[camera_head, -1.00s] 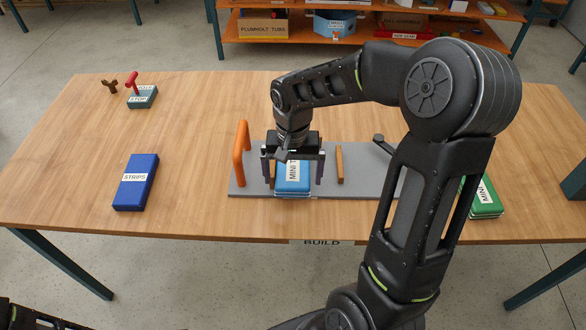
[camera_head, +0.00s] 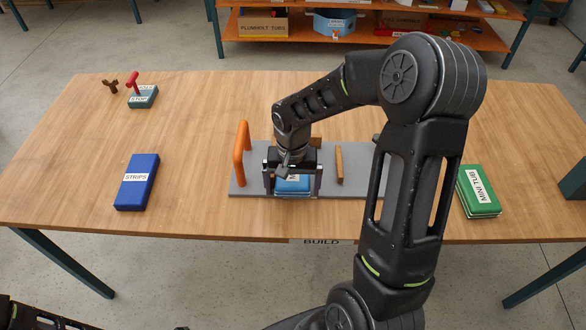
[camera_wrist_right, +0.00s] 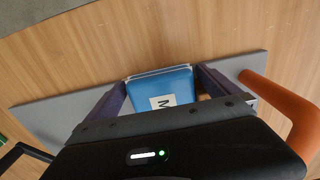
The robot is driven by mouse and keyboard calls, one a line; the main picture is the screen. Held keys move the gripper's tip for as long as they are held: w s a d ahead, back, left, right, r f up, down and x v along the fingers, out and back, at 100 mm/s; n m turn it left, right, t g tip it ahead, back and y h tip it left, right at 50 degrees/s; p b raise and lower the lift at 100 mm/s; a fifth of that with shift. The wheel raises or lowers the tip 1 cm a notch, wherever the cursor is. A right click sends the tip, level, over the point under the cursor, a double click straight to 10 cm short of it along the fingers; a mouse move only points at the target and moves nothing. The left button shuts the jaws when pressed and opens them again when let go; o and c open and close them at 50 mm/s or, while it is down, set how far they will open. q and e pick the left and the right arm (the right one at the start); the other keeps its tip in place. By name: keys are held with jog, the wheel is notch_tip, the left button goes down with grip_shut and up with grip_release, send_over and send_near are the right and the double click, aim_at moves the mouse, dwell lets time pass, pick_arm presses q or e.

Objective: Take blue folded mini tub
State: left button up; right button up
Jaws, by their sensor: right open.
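The blue folded mini tub (camera_head: 292,185) lies on the grey plate (camera_head: 240,187) of the fixture, partly hidden under my right gripper. My right gripper (camera_head: 292,192) points down over it, open, with one finger on each side of the tub. In the right wrist view the blue tub (camera_wrist_right: 161,86) shows between the two fingers (camera_wrist_right: 160,92); its label is partly hidden. I cannot tell whether the fingers touch it. My left gripper is not in view; only a bit of my left arm shows at the bottom left.
An orange handle (camera_head: 239,150) stands at the plate's left end, and a wooden block (camera_head: 339,164) stands right of the tub. A blue STRIPS box (camera_head: 136,182) lies left, a green mini tub (camera_head: 478,191) right.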

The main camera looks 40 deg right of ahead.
jog(key=shift+c, duration=0.6)
jog(key=c, duration=1.4)
notch_tip(320, 180, up, 10)
jog(key=shift+r+b, duration=0.1)
jog(key=shift+b, duration=0.3)
